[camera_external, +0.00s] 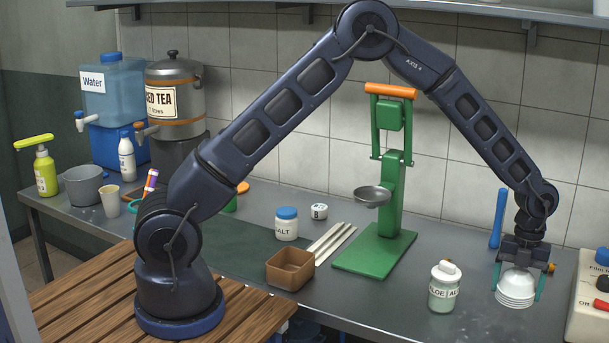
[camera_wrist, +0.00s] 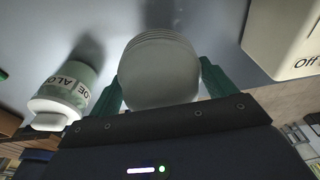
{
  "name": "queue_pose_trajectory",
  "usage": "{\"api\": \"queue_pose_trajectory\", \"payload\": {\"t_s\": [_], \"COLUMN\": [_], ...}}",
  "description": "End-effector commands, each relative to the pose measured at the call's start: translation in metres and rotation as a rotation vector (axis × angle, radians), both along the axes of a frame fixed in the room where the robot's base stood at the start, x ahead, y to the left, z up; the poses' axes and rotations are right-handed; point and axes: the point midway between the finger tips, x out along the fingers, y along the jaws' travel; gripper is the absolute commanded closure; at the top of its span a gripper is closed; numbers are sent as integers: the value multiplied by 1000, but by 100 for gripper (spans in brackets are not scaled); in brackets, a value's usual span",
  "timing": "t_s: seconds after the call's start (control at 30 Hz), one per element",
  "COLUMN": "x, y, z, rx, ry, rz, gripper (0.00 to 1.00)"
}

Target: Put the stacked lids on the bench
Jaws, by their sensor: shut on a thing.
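A stack of white lids (camera_external: 515,293) is at the right end of the grey metal bench (camera_external: 400,312). My gripper (camera_external: 517,282) points down from above, with its green fingers on either side of the stack, shut on it. In the wrist view the stack (camera_wrist: 158,70) shows as white layered rims between the two green fingers (camera_wrist: 160,92). The lids look very close to the bench top; I cannot tell whether the lowest one touches it.
A jar marked ALOE (camera_external: 444,287) stands left of the lids, and a white control box (camera_external: 590,300) stands right. A green press (camera_external: 385,200), brown box (camera_external: 290,268), salt jar (camera_external: 286,224) and white sticks (camera_external: 330,243) are farther left. Bare bench lies in front of the press.

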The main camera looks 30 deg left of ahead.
Motion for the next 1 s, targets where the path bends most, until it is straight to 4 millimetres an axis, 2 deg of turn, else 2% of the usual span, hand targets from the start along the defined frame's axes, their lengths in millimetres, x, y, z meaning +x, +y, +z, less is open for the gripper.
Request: {"api": "queue_pose_trajectory", "payload": {"t_s": [0.1,0.37,0.6,1.0], "x": [0,0,0,0], "y": [0,0,0,0], "z": [-14,-30,-60,-65], "rx": [0,1,1,0], "ry": [0,0,1,0], "rz": [1,-1,1,1], "gripper": [40,40,40,40]}}
